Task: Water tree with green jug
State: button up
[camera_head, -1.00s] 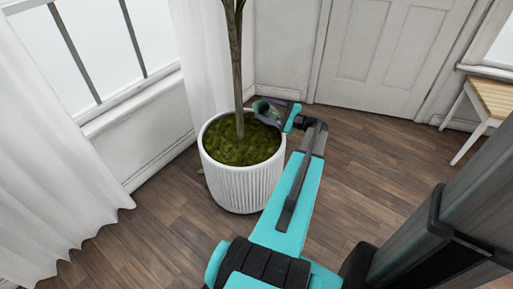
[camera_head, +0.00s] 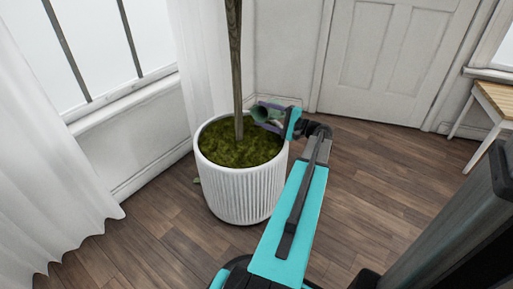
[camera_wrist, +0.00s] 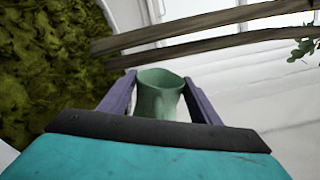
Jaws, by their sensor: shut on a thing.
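The tree's trunk (camera_head: 236,75) rises from moss (camera_head: 240,150) in a white ribbed pot (camera_head: 240,192) on the floor. My gripper (camera_head: 262,113) is at the far right rim of the pot, shut on the green jug (camera_head: 258,114). In the wrist view the green jug (camera_wrist: 159,94) sits between the two purple fingers of my gripper (camera_wrist: 160,100), with moss at the left and the trunk (camera_wrist: 200,35) crossing behind. The jug looks tilted in the head view, over or close to the pot's edge. I cannot see any water.
A window with white curtains (camera_head: 45,170) is at the left. A white door (camera_head: 395,55) stands at the back. A wooden-topped table (camera_head: 498,98) is at the right. Wooden floor (camera_head: 385,165) lies clear between pot, door and table.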

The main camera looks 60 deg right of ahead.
aim_at(263, 121)
jog(key=shift+a+f+n+b, duration=0.1)
jog(key=shift+f+n+b, duration=0.2)
jog(key=shift+b, duration=0.2)
jog(key=shift+a+f+n+b, duration=0.4)
jog(key=shift+f+b, duration=0.2)
jog(key=shift+b, duration=0.2)
jog(key=shift+a+f+n+b, duration=0.35)
jog(key=shift+f+b, duration=0.2)
jog(key=shift+b, duration=0.2)
jog(key=shift+d, duration=0.1)
jog(key=shift+d+r+p, duration=0.3)
jog(key=shift+r+p, duration=0.05)
jog(key=shift+p, duration=0.1)
jog(key=shift+f, duration=0.1)
jog(key=shift+a+f+b, duration=0.15)
jog(key=shift+f+b, duration=0.05)
jog(key=shift+b, duration=0.2)
jog(key=shift+f, duration=0.15)
